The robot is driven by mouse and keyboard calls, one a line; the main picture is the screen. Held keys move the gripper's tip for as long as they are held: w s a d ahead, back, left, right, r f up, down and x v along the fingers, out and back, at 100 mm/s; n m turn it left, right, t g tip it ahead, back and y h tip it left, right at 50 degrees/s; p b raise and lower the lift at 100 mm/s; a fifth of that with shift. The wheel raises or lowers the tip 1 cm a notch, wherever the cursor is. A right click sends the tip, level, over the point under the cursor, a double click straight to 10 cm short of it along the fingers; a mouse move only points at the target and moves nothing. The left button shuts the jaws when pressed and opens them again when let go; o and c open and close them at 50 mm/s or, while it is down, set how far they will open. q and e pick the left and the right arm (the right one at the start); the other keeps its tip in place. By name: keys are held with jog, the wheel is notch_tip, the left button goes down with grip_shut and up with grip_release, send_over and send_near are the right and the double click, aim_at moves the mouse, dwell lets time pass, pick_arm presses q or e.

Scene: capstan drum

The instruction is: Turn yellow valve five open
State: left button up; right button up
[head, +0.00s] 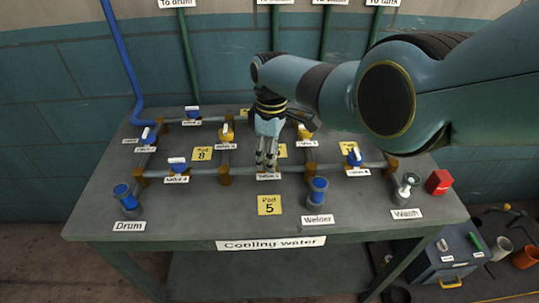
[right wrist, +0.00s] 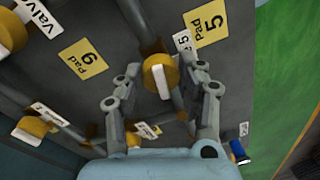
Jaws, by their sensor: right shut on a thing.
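Yellow valve five (right wrist: 157,72) is a round yellow knob with a white bar handle, on a grey pipe, in the middle of the right wrist view. Its label lies beside the Pad 5 plate (right wrist: 210,24). My right gripper (right wrist: 166,72) has a finger on either side of the valve and is shut on it. In the head view my right gripper (head: 266,163) points down at the front pipe, just behind the valve's label (head: 268,176), and hides the valve. My left gripper is in neither view.
Another yellow valve (head: 226,133) stands behind left, and one more (head: 304,132) behind right. Blue valves stand left (head: 177,163) and right (head: 354,158) on the front pipe. A red box (head: 438,182) sits at the table's right edge. The front of the table (head: 185,205) is mostly clear.

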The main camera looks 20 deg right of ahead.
jog(key=shift+n, duration=1.1)
jog(key=shift+w, duration=0.1)
jog(key=o, duration=1.1)
jog(key=shift+o, duration=0.2)
notch_tip(320, 180, up, 12)
jog(key=shift+w+d, duration=0.2)
jog(key=shift+w, duration=0.2)
